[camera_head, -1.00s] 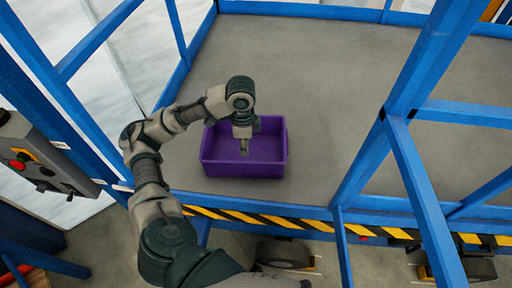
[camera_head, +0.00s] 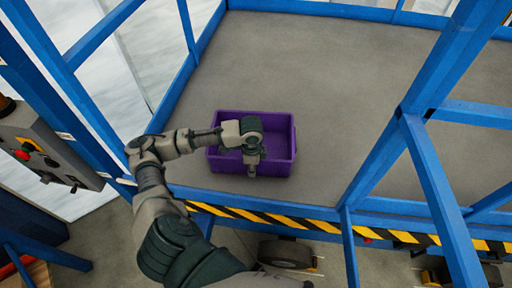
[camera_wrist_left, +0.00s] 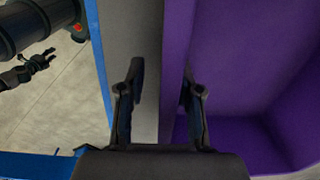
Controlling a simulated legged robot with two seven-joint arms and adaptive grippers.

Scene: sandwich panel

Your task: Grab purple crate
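The purple crate (camera_head: 276,155) is open-topped and sits on the grey platform near its front edge. It looks empty. My left gripper (camera_head: 252,172) is at the middle of the crate's near wall, pointing down. In the left wrist view its fingers (camera_wrist_left: 160,95) are apart. One finger is over the grey floor outside the crate (camera_wrist_left: 235,60), and the other is on the crate's inner side, with the wall's edge between them. Contact with the wall cannot be told. A dark gripper, apparently my right one (camera_wrist_left: 35,68), shows small at the left of the wrist view; its opening is unclear.
Blue rails (camera_head: 365,165) frame the platform (camera_head: 330,80), with a black-and-yellow striped edge (camera_head: 270,219) in front. A grey control box with a red button (camera_head: 40,145) is at the left. The platform behind and right of the crate is clear.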

